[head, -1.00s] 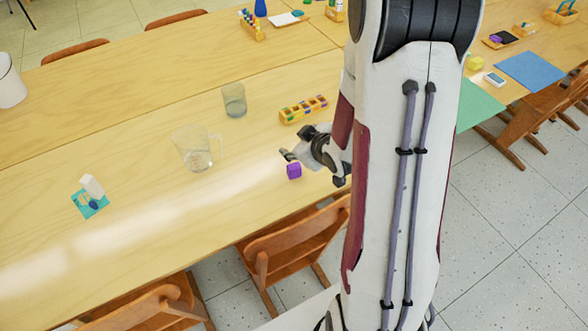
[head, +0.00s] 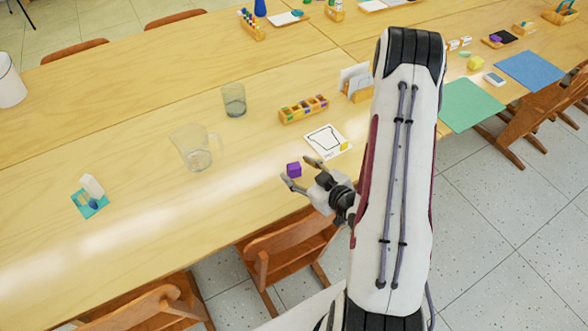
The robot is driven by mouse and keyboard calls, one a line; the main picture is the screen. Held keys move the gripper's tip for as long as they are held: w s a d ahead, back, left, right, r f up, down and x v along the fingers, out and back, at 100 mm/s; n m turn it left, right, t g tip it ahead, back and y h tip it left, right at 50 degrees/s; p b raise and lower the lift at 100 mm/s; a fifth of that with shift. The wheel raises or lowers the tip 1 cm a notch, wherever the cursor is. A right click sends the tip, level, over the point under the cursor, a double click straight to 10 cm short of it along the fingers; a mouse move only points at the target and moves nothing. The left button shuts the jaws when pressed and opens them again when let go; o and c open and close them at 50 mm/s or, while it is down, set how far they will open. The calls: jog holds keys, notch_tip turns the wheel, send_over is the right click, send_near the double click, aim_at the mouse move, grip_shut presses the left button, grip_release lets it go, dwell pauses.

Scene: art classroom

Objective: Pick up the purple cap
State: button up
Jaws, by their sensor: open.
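The purple cap (head: 294,170) is a small purple block-like piece near the front edge of the wooden table (head: 130,190). It stands on the tabletop in the head view. My gripper (head: 302,171) is open, with its two fingers spread and pointing toward the cap. One fingertip shows just in front of the cap and the other to its right. I cannot tell whether either finger touches it. Nothing hides the cap from this view.
A yellow compartment box (head: 304,109) stands behind the cap. A white card (head: 327,141) with a cup outline and a yellow piece lies to the right. A clear pitcher (head: 194,148) and a glass (head: 234,100) stand to the left. A chair (head: 285,245) is at the front edge.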

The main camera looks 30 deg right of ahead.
aim_at(296, 170)
jog(key=shift+s+f+m+t, duration=0.4)
jog(key=shift+s, duration=0.3)
jog(key=shift+s+f+m+t, duration=0.35)
jog(key=shift+s+m+t, duration=0.05)
jog(key=shift+s, duration=0.25)
jog(key=shift+s+d+m+t+h, duration=0.15)
jog(key=shift+s+m+t+h, duration=0.15)
jog(key=shift+s+m+h, duration=0.15)
jog(key=shift+s+d+m+t+h, duration=0.15)
jog(key=shift+s+m+t+h, duration=0.15)
jog(key=shift+s, duration=0.25)
jog(key=shift+w+f, duration=0.15)
jog(key=shift+w, duration=0.5)
jog(key=shift+w+f, duration=0.15)
jog(key=shift+w, duration=0.5)
jog(key=shift+w+d+f, duration=0.1)
jog(key=shift+w+f, duration=0.15)
jog(key=shift+w, duration=0.6)
jog(key=shift+w+f, duration=0.25)
jog(key=shift+w, duration=0.55)
jog(key=shift+w+d+f, duration=0.1)
jog(key=shift+w+f, duration=0.15)
jog(key=shift+w, duration=0.6)
jog(key=shift+a, duration=0.1)
jog(key=c, duration=0.9)
